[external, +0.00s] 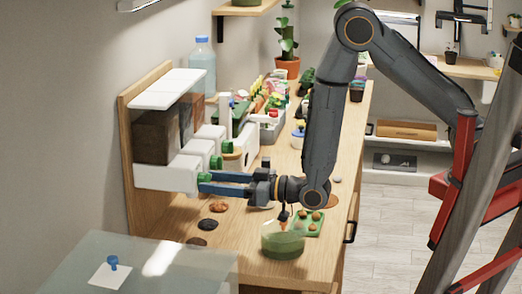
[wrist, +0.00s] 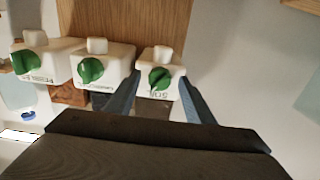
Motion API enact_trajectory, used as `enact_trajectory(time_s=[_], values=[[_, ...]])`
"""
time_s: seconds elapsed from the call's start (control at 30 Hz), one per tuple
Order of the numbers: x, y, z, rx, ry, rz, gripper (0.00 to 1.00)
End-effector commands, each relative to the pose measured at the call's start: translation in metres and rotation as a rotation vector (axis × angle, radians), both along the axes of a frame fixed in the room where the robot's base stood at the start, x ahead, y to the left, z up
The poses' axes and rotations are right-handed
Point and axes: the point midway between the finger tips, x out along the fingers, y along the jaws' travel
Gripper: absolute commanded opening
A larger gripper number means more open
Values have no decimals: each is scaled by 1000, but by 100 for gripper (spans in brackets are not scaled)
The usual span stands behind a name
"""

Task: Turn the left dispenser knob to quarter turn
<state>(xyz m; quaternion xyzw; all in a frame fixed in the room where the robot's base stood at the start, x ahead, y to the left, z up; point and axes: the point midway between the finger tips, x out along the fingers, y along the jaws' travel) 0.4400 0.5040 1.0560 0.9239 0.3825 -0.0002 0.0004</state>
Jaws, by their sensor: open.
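The dispenser (external: 165,176) is a white unit on a wooden back panel at the left wall, with several green knobs. The knob nearest the camera (external: 204,177) is at the end of my gripper (external: 202,184). In the wrist view the same green knob (wrist: 159,79) sits on the rightmost white spout block (wrist: 161,57). Its ridge looks slanted. My gripper (wrist: 160,88) is open, with one blue finger on each side of this knob. I cannot tell whether the fingers touch it. Two more green knobs, the middle one (wrist: 91,70) and the far one (wrist: 34,62), show to the left.
A green glass bowl (external: 283,243) stands on the wooden bench below my wrist, beside a green tray (external: 308,225) with small pots. Dark and brown saucers (external: 208,223) lie under the spouts. A blue bottle (external: 202,68) and plants stand further back.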

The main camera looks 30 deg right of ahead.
Motion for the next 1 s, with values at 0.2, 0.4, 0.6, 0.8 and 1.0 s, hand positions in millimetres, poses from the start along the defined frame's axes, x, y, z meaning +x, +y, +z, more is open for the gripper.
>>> enact_trajectory(time_s=[0.2, 0.4, 0.6, 0.8, 1.0], values=[[3, 3, 0, 1, -1, 0, 49], [3, 3, 0, 1, -1, 0, 35], [3, 3, 0, 0, -1, 1, 8], [3, 3, 0, 12, 11, 1, 8], [3, 4, -1, 69, 66, 1, 8]])
